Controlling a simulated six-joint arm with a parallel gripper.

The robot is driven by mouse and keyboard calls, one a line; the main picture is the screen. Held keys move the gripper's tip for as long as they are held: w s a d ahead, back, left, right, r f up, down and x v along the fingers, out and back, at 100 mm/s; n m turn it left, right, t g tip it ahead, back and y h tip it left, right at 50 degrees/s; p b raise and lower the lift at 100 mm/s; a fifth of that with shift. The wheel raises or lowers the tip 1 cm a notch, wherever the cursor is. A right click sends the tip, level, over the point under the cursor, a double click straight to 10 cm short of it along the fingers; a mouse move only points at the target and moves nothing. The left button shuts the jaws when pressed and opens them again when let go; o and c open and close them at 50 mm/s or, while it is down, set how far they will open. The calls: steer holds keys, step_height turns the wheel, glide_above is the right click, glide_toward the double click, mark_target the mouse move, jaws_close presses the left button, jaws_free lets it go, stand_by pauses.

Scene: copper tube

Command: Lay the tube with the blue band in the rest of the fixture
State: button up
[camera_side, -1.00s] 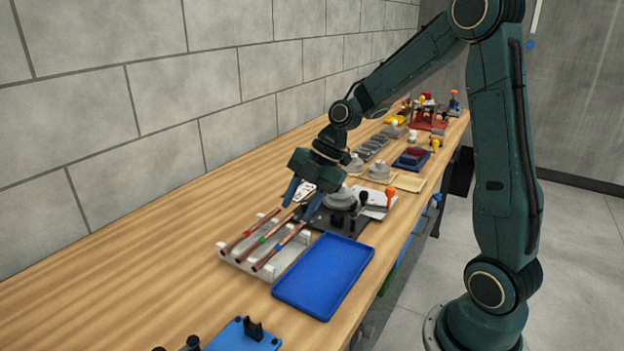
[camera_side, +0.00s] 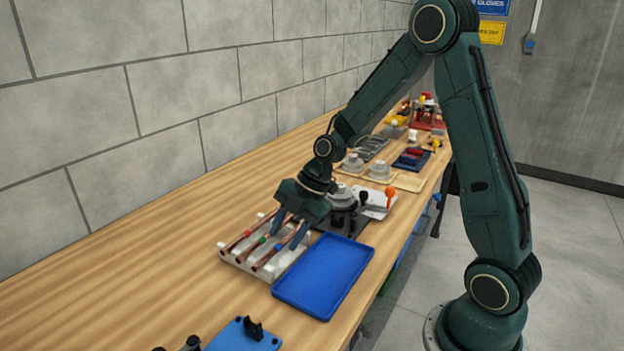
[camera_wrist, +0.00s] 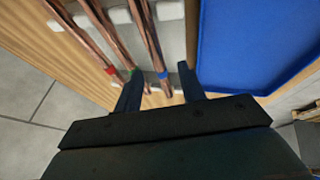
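Three copper tubes lie side by side on a white rack (camera_side: 231,258), with red, green and blue bands. The blue-banded tube (camera_side: 265,262) is nearest the blue tray; it also shows in the wrist view (camera_wrist: 152,45). My gripper (camera_side: 287,232) is low over the far end of the rack. In the wrist view its open fingers (camera_wrist: 160,78) stand on either side of the blue-banded tube near the band, with gaps showing. The left finger is close to the green-banded tube (camera_wrist: 118,45). A dark fixture (camera_side: 352,229) with a grey round part stands behind, partly hidden by my gripper; its rest is not clear.
An empty blue tray (camera_side: 325,276) lies right of the rack. A blue plate with a black bracket (camera_side: 252,328) is at the front. Orange and black knobs (camera_side: 390,192) stand up by the fixture. Bare wood is free left of the rack.

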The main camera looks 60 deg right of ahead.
steer(key=shift+w+a+f, duration=0.15)
steer(key=shift+a+f, duration=0.05)
steer(key=shift+f, duration=0.3)
jaws_close()
